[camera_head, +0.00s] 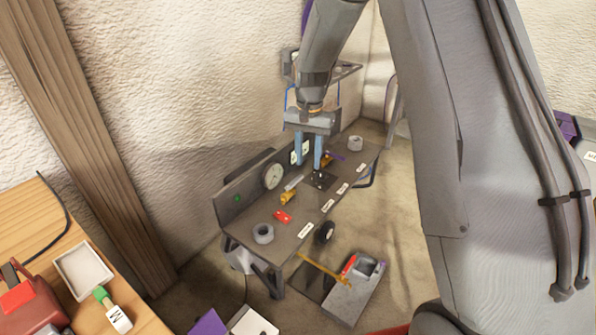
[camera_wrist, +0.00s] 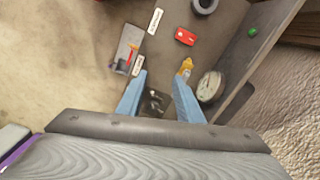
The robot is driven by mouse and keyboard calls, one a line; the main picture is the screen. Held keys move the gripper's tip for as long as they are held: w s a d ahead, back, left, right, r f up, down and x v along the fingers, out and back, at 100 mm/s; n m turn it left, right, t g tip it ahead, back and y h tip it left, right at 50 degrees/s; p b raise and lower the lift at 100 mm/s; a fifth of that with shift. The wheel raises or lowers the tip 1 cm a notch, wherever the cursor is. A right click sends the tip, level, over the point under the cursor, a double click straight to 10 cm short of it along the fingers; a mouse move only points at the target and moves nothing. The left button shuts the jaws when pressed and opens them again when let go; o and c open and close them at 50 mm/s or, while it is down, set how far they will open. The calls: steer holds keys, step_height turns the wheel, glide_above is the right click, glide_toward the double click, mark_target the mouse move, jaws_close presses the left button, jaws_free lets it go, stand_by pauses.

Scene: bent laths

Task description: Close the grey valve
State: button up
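I cannot clearly make out a grey valve. A small dark plate (camera_head: 318,181) with a little grey and dark fitting on it sits on the bench top under my gripper, and this may be the valve. The plate also shows between the fingers in the wrist view (camera_wrist: 154,102), but the fitting's handle is too small to read. My gripper (camera_head: 308,166) points down over the bench with its two blue fingers apart and nothing visible held between them. The fingers also show in the wrist view (camera_wrist: 161,75). They hide part of the bench's back panel.
The grey bench (camera_head: 325,217) carries a round gauge (camera_head: 274,176), a yellow fitting (camera_head: 288,197), a red block (camera_head: 283,216) and grey rings (camera_head: 263,234) (camera_head: 355,143). A grey box (camera_head: 352,296) stands below. A wooden table (camera_head: 30,210) is at left.

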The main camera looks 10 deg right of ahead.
mark_target(297, 178)
steer(key=w+a+f+m+p, duration=0.1)
steer(key=w+f+m+p, duration=0.15)
steer(key=w+f, duration=0.55)
steer(key=shift+m, duration=0.35)
steer(key=shift+w+a+f+p, duration=0.15)
steer(key=shift+w+f, duration=0.25)
steer(key=shift+f, duration=0.55)
steer(key=shift+w+d+f+p, duration=0.1)
steer(key=shift+w+f, duration=0.35)
steer(key=shift+f, duration=0.55)
steer(key=shift+w+a+f+p, duration=0.15)
steer(key=shift+w+f, duration=0.25)
steer(key=shift+f, duration=0.55)
steer(key=shift+d, duration=0.1)
jaws_close()
